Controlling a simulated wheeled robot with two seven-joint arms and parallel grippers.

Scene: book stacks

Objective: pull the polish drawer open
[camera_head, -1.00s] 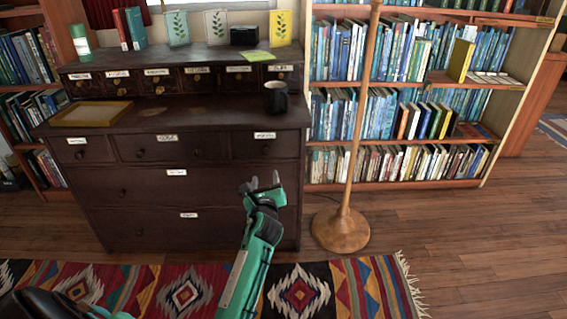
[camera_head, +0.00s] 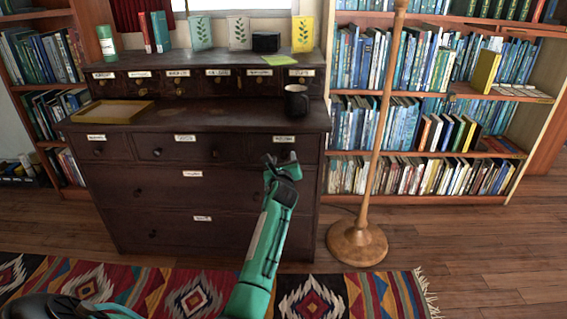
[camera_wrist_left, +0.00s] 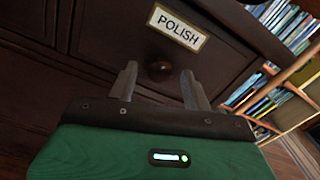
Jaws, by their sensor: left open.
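The polish drawer (camera_wrist_left: 215,55) fills much of the left wrist view. Its white label reading POLISH (camera_wrist_left: 178,27) is tilted, with a dark round knob (camera_wrist_left: 159,71) below it. In the head view it is the right drawer of the dresser's upper wide row, with its label (camera_head: 284,139) showing; it looks closed. My left gripper (camera_head: 281,158) is open in front of this drawer. In the left wrist view the knob appears between and just beyond the two fingertips (camera_wrist_left: 158,82); I cannot tell whether they touch it. My right gripper is not in view.
A dark mug (camera_head: 297,101) stands on the dresser top above the drawer. A shallow wooden tray (camera_head: 112,112) lies at the top's left. A wooden lamp stand (camera_head: 357,243) and bookshelves are to the right. A patterned rug (camera_head: 190,295) lies in front.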

